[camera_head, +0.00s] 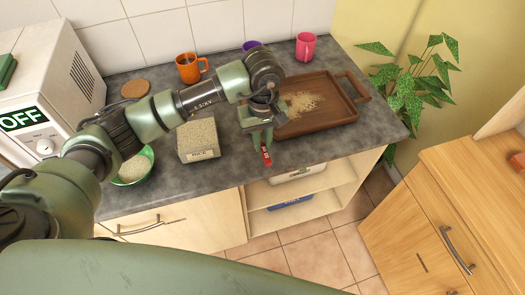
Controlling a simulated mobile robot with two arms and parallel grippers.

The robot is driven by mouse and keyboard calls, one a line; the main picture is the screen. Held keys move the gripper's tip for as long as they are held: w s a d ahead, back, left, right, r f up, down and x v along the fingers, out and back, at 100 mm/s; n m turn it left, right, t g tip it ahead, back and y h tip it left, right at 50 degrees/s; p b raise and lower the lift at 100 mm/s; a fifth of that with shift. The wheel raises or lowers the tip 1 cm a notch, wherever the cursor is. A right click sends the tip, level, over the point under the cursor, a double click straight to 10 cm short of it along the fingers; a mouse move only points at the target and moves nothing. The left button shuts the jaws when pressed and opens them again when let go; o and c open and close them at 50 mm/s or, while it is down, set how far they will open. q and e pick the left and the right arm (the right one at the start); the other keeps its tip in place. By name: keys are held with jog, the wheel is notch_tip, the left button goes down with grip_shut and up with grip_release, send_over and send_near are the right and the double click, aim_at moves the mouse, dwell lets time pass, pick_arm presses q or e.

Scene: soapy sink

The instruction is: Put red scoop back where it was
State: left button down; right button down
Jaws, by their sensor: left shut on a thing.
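My left gripper (262,143) is shut on the red scoop (266,156), at the front edge of the grey counter. Only a small red part of the scoop shows below the fingers; the rest is hidden. A square box of pale grains (199,153) stands left of the gripper. A brown wooden tray (343,112) with pale grains scattered in it is right of and behind the gripper. A green bowl of grains (149,155) stands further left, partly hidden by my arm. My right gripper is out of view.
Orange (189,69), purple (249,45) and pink (305,48) mugs stand along the back. A cork disc (135,88) and a white appliance marked OFF (55,80) are at left. Open shelves (325,192) lie below the counter. A plant (412,85) is at right.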

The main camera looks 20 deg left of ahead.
aim_at(263, 145)
pick_arm(q)
notch_tip(263, 145, down, 3)
jog(key=shift+f+p, duration=0.1)
jog(key=shift+p, duration=0.2)
notch_tip(263, 145, down, 4)
jog(key=shift+r+p, duration=0.25)
jog(key=shift+p, duration=0.4)
jog(key=shift+f, duration=0.4)
jog(key=shift+f+b, duration=0.25)
jog(key=shift+b, duration=0.05)
jog(key=c, duration=1.4)
grip_release()
jog(key=shift+r, duration=0.1)
